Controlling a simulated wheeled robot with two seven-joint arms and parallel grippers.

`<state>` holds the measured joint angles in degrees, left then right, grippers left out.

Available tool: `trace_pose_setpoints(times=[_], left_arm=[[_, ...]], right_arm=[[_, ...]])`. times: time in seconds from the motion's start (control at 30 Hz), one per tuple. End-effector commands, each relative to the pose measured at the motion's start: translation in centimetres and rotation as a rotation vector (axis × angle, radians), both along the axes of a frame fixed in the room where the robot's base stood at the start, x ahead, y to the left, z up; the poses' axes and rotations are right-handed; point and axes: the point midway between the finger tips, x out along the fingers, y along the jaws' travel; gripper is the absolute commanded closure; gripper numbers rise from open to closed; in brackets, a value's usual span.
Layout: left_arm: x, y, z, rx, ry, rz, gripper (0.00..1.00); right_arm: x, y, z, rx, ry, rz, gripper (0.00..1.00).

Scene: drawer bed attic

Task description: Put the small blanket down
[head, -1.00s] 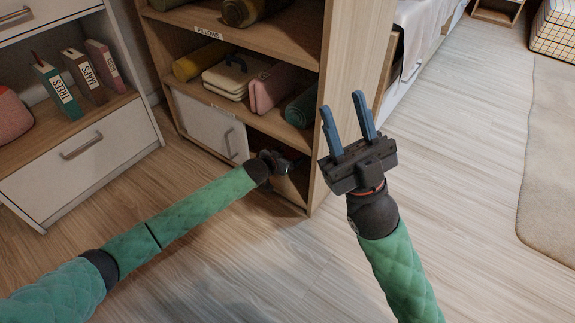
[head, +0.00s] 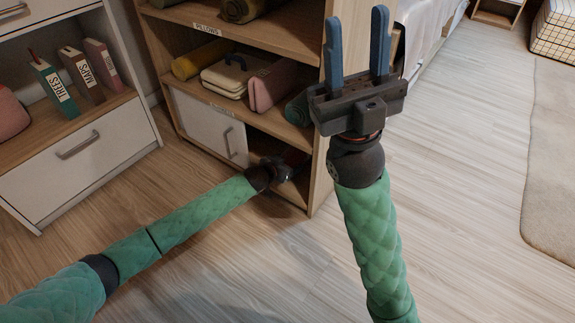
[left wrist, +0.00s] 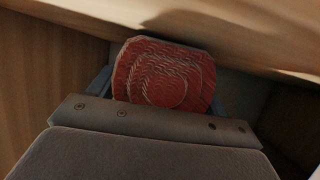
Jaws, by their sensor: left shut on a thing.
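The small blanket (left wrist: 163,75) is a red, ribbed roll seen end-on between the two fingers in the left wrist view. My left gripper (head: 284,168) is shut on it. In the head view this gripper is inside the low open compartment of the wooden shelf unit (head: 318,165), right of the white cabinet door (head: 208,125). The blanket is mostly hidden there by the gripper and the shelf. I cannot tell whether it touches the compartment floor. My right gripper (head: 357,16) is open and empty, raised in front of the unit's right side panel.
The shelf above holds a cream case (head: 228,76), a pink roll (head: 272,85) and a yellow roll (head: 200,60). A white drawer unit (head: 85,150) with books stands at left. The floor (head: 455,190) at right is clear up to a rug (head: 550,160).

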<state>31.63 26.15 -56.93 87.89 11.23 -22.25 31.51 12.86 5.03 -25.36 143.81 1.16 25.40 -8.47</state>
Motion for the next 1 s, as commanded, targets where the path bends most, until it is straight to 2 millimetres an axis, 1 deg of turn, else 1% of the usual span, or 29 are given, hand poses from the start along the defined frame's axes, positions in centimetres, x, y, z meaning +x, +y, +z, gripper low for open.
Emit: trace_pose_setpoints(times=[0.13,0.53,0.57,0.6,0.67,1.0], left_arm=[[0.03,-0.02,-0.03,-0.001,-0.001,0.000,0.52],[0.04,0.00,-0.21,-0.001,0.000,0.000,0.52],[0.02,0.02,-0.30,-0.001,0.001,0.000,0.21],[0.03,0.01,-0.30,0.000,0.000,0.000,0.13],[0.03,0.01,-0.30,0.000,0.000,0.000,0.01],[0.02,0.01,-0.24,0.000,0.000,0.000,0.01]], right_arm=[[-0.16,0.01,0.35,0.007,-0.011,0.000,0.64],[-0.05,-0.02,0.26,0.004,-0.004,0.001,0.64],[-0.01,-0.03,0.16,0.002,-0.001,0.000,0.64],[0.02,-0.03,0.05,0.000,0.001,0.000,0.64],[0.05,-0.02,-0.07,-0.004,0.003,-0.002,0.64],[0.08,0.00,-0.29,-0.008,0.005,-0.003,0.64]])
